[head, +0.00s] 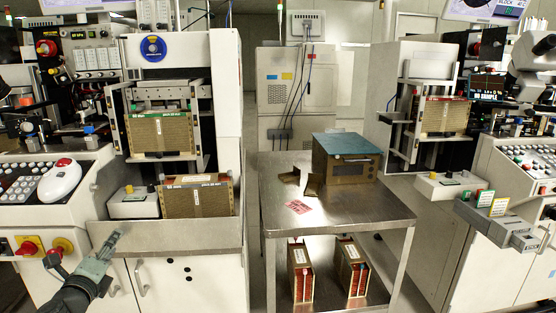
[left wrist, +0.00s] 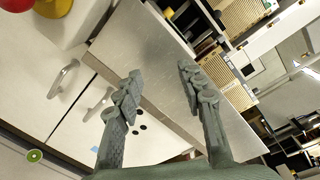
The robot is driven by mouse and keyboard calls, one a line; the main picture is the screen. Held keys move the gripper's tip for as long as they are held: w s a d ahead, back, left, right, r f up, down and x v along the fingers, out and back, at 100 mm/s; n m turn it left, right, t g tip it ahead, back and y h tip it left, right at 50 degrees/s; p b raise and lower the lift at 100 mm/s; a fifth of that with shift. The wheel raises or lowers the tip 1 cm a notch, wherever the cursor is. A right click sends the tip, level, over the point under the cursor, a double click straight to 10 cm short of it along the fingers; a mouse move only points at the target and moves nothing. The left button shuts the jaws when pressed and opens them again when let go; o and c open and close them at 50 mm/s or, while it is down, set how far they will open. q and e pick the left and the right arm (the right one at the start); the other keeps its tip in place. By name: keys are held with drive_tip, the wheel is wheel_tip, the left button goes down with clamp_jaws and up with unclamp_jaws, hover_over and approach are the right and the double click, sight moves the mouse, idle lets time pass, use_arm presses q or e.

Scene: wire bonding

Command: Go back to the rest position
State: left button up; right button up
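My left gripper (head: 104,250) is at the lower left of the head view, in front of the white cabinet doors below the left machine. In the left wrist view, its two grey fingers (left wrist: 160,78) are spread wide apart with nothing between them. It is apart from the machine's steel ledge (head: 170,236). My right gripper is not in the head view.
A steel cart (head: 345,212) stands in the middle with a blue-topped box (head: 347,160) on it and two red-edged magazines (head: 301,272) on its lower shelf. A right machine (head: 398,90) holds a gold magazine (head: 443,116). A door handle (head: 139,278) is near my left gripper.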

use_arm(q)
drive_tip(key=s+d+f+n+g, duration=0.1)
drive_tip(key=s+f+n+g, duration=0.25)
drive_tip(key=s+f, duration=0.4)
drive_tip(key=s+d+f+n+g+y, duration=0.15)
drive_tip(key=s+f+n, duration=0.3)
drive_tip(key=f, duration=0.65)
drive_tip(key=s+d+f+n+g, duration=0.1)
drive_tip(key=s+f+n+g, duration=0.3)
drive_tip(key=f, duration=0.6)
drive_tip(key=s+d+f+n+g+h, duration=0.1)
drive_tip(key=s+d+f+n+g, duration=0.1)
drive_tip(key=s+f, duration=0.3)
drive_tip(key=s+d+f+n+g, duration=0.2)
drive_tip(key=s+d+f+n, duration=0.2)
drive_tip(key=s, duration=0.7)
drive_tip(key=s+d+f+n+g+h, duration=0.1)
drive_tip(key=s+d+f+n, duration=0.1)
drive_tip(key=s+d+f, duration=0.2)
drive_tip(key=s+f, duration=0.2)
drive_tip(key=s, duration=0.2)
drive_tip(key=shift+d+n+g+h, duration=0.35)
drive_tip(key=shift+n+g, duration=0.05)
drive_tip(key=shift+w, duration=0.1)
